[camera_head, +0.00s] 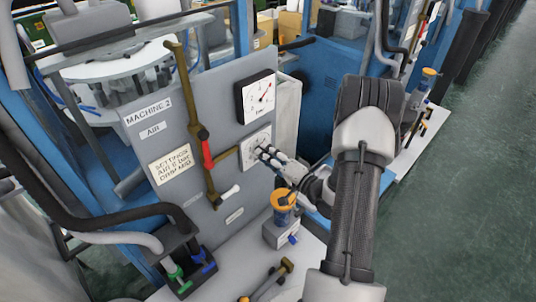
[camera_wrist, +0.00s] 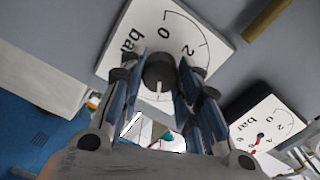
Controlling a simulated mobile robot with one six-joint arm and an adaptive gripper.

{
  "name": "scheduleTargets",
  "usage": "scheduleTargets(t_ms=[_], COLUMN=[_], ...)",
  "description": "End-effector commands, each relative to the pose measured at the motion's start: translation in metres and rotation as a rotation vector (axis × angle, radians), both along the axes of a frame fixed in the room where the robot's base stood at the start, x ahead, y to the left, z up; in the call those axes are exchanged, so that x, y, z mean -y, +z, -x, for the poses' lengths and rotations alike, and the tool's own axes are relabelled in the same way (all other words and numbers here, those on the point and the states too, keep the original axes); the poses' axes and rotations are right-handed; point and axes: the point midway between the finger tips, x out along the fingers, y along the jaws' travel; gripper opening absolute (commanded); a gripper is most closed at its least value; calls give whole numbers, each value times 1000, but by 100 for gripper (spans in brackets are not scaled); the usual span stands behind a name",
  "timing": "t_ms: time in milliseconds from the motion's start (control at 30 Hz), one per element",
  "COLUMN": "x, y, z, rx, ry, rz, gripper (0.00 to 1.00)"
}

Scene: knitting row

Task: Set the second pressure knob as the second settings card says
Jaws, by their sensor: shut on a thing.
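The second machine's panel, labelled MACHINE 2 (camera_head: 148,110), carries a cream settings card (camera_head: 171,164) that reads SETTINGS, AIR 6 bar, DRAW MID. The pressure knob (camera_wrist: 159,70) is dark and round, on a white dial plate (camera_wrist: 118,58) with 0, 2 and bar readable. A pale pointer line shows on the knob, towards the bottom of the wrist view. My gripper (camera_wrist: 161,76) is shut on the knob, a finger on each side. In the head view my gripper (camera_head: 268,155) reaches the plate (camera_head: 254,140) from the right and hides the knob. The fingers cover part of the scale.
A square gauge (camera_head: 256,97) with a red needle sits above the knob plate; it also shows in the wrist view (camera_wrist: 268,120). A brass lever with a red sleeve (camera_head: 207,153) stands left of the plate. An orange-topped unit (camera_head: 283,199) stands below my gripper.

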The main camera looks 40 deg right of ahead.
Motion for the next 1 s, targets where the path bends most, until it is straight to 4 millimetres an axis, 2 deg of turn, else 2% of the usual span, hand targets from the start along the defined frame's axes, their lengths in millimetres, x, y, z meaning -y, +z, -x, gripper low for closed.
scheduleTargets(t_ms=[333,367,633,1000], x=[0,0,0,1], y=[-1,-1,0,0], z=[0,0,0,2], rx=[-1,-1,0,-1], ry=[0,0,0,-1], rz=[-2,-2,-1,-1], gripper=[7,32,50,51])
